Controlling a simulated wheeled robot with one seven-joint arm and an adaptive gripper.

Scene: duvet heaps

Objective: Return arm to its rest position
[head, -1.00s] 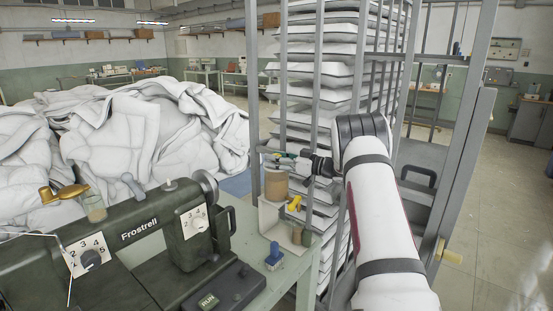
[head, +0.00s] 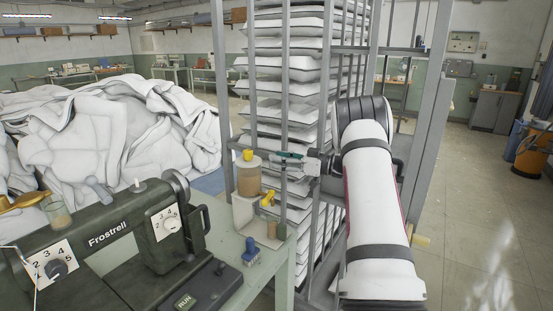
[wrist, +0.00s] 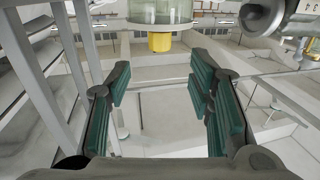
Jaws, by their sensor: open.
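My arm (head: 375,200) reaches forward on the right in the head view, its far end bent to the left. My gripper (head: 276,157) is at that end, in front of the tall rack and just right of the jar with a yellow cap (head: 248,176). In the wrist view, the two teal-padded fingers of my gripper (wrist: 160,85) stand wide apart with nothing between them. A glass vessel with a yellow end (wrist: 160,41) shows beyond the fingers, at the top of the wrist view.
The tall rack (head: 327,100) of white padded stacks stands close behind my gripper. A dark green sewing machine (head: 115,240) sits on the bench (head: 262,270), with a blue brush (head: 250,252) nearby. A white duvet heap (head: 110,135) lies left. Floor at right (head: 470,190) is open.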

